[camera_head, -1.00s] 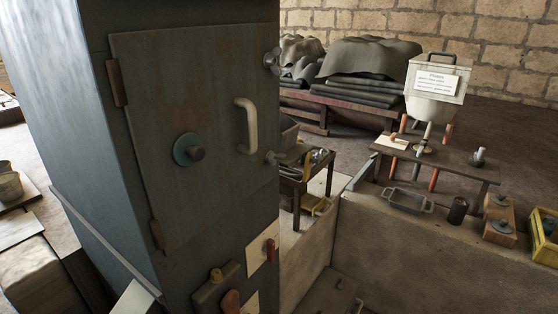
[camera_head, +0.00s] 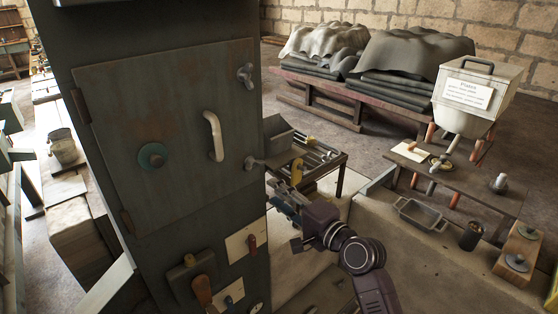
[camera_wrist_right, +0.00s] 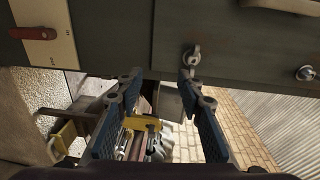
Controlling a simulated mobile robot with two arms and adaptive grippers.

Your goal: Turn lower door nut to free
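The grey cabinet door (camera_head: 185,110) is closed. The lower door nut (camera_head: 252,163) sits at the door's right edge, below the white handle (camera_head: 213,137); the upper door nut (camera_head: 246,74) is above it. My right gripper (camera_head: 276,192) is just right of and below the lower nut, beside the cabinet. In the right wrist view my gripper (camera_wrist_right: 161,78) is open and empty. There the lower nut (camera_wrist_right: 192,55) shows just beyond the tip of the right-hand finger, not between the fingers. The upper nut (camera_wrist_right: 305,72) is farther right. My left gripper is not in view.
Below the door are a red lever on a cream plate (camera_head: 245,240) and a brown-handled control box (camera_head: 195,283). A low wall (camera_head: 430,255) stands right of my arm. A small table with metal items (camera_head: 318,160) is behind the gripper.

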